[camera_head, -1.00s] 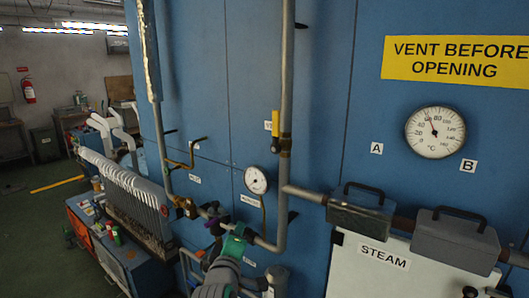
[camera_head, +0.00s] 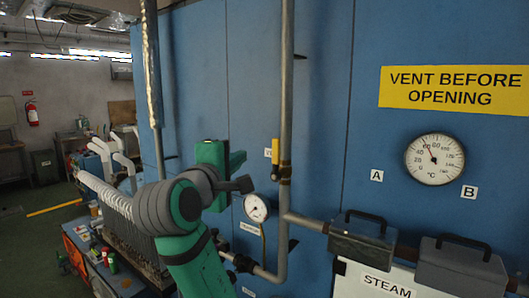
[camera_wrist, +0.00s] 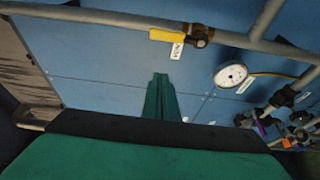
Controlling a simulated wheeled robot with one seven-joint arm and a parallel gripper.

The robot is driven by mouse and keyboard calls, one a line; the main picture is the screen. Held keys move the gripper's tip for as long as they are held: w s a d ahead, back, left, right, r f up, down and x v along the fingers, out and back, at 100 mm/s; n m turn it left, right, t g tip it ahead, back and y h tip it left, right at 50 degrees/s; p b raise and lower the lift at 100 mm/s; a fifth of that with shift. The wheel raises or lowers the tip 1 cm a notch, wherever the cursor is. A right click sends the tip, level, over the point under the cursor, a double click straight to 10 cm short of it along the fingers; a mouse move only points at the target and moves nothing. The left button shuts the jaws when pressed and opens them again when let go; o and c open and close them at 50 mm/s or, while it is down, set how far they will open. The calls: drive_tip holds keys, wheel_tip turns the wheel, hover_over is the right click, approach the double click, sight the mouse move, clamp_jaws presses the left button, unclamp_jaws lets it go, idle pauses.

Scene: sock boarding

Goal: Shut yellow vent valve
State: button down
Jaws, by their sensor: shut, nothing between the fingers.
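The yellow vent valve handle (camera_head: 275,152) is on the tall grey vertical pipe (camera_head: 287,90) in the head view. The handle lies in line with the pipe, and a small white tag is beside it. The handle (camera_wrist: 168,36) and its brass body (camera_wrist: 201,37) also show in the wrist view. My gripper (camera_head: 238,160) is just left of the handle in the head view, apart from it. In the wrist view my gripper (camera_wrist: 162,78) has its green fingers together, with nothing between them, below the handle in the picture.
A small round gauge (camera_head: 256,208) is below the valve, close to my arm. Lower pipes and fittings (camera_wrist: 275,110) crowd the right of the wrist view. Grey handled boxes (camera_head: 362,236) sit on the pipe at right. A large dial (camera_head: 434,159) is on the blue wall.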

sight(276, 160)
drive_tip(key=w+d, duration=0.6)
drive_tip(key=w, duration=0.1)
drive_tip(key=shift+w, duration=0.15)
idle(0.7)
drive_tip(key=shift+f, duration=0.1)
drive_tip(key=shift+d, duration=0.2)
